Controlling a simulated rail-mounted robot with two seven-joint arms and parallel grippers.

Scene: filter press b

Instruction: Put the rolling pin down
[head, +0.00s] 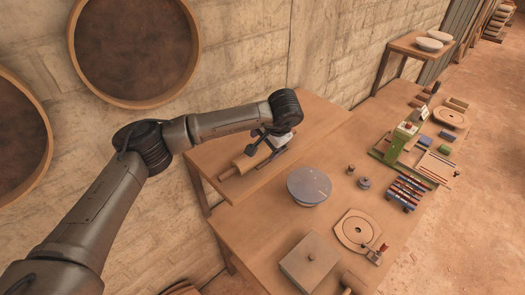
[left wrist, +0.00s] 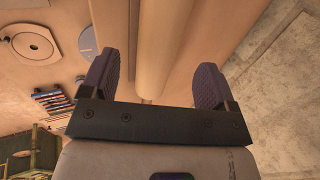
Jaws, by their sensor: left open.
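The wooden rolling pin (head: 249,161) lies on the wooden tabletop near the wall in the head view. In the left wrist view, the rolling pin (left wrist: 163,45) runs lengthwise between two spread dark finger pads. My left gripper (head: 262,147) is open over the pin's right part, with a finger on either side; in the left wrist view, gaps show between the pads and the pin (left wrist: 158,78). Whether the pin touches the tabletop all along is hidden. My right gripper is not in view.
A round grey-topped disc (head: 309,185) stands to the right of the pin. A green press (head: 401,143) and a rack of coloured rods (head: 407,191) stand farther right. The wall is close behind.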

